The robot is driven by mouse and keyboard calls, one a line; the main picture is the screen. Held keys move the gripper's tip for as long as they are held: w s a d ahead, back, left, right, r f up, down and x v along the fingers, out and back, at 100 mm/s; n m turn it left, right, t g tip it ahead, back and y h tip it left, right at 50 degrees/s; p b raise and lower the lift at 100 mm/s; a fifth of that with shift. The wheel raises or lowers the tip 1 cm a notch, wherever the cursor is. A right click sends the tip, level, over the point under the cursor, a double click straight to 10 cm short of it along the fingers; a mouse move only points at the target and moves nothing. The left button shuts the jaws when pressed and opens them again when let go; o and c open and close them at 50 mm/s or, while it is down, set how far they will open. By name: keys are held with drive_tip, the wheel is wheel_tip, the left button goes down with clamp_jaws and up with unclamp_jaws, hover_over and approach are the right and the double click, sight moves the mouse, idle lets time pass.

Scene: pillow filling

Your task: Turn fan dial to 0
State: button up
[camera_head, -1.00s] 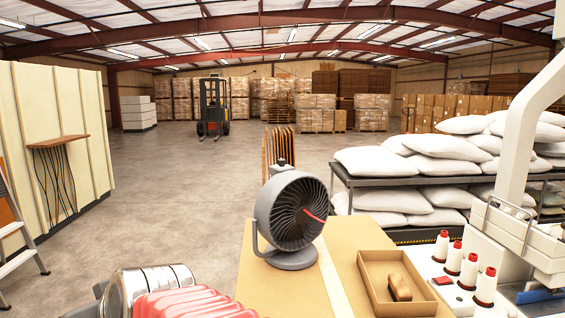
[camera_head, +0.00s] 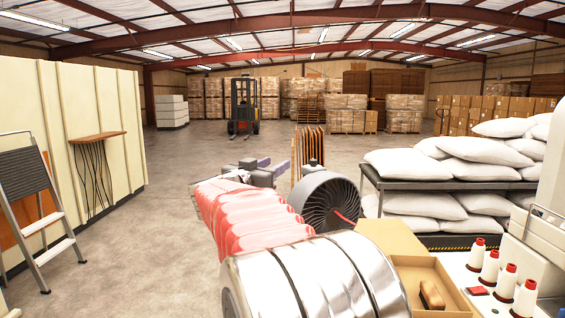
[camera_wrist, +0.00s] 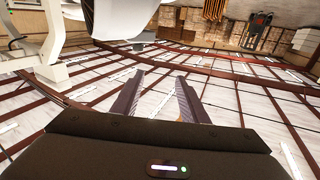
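The grey round fan (camera_head: 330,201) stands on the tan-topped table (camera_head: 391,236), its dark grille and a red mark facing my body camera. My arm hides the fan's left side and base. I cannot make out the dial in either current view. My gripper (camera_head: 272,166) is in the air left of and beyond the fan, partly hidden by my own wrist. The wrist view shows its two dark fingers (camera_wrist: 157,88) apart with nothing between them. That view is upside down and faces the roof; a pale rounded shape at its top is unclear.
A cardboard tray (camera_head: 407,283) with a brown brush (camera_head: 432,295) lies right of the fan. White thread spools (camera_head: 489,266) stand further right. Pillows (camera_head: 420,166) are stacked on a rack behind. Wooden boards (camera_head: 309,145) stand behind the fan.

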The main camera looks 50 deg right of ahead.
sight(311, 162)
drive_tip(key=s+d+g, duration=0.1)
drive_tip(key=d+f+m+g, duration=0.1)
drive_tip(key=s+d+g, duration=0.1)
drive_tip(key=shift+s+f+m, duration=0.3)
drive_tip(key=shift+s, duration=0.05)
drive_tip(key=d, duration=0.4)
drive_tip(key=w+d, duration=0.1)
drive_tip(key=d, duration=0.8)
drive_tip(key=shift+w+d, duration=0.3)
drive_tip(key=shift+d, duration=0.05)
drive_tip(key=shift+c, duration=0.5)
drive_tip(key=c, duration=0.9)
clamp_jaws()
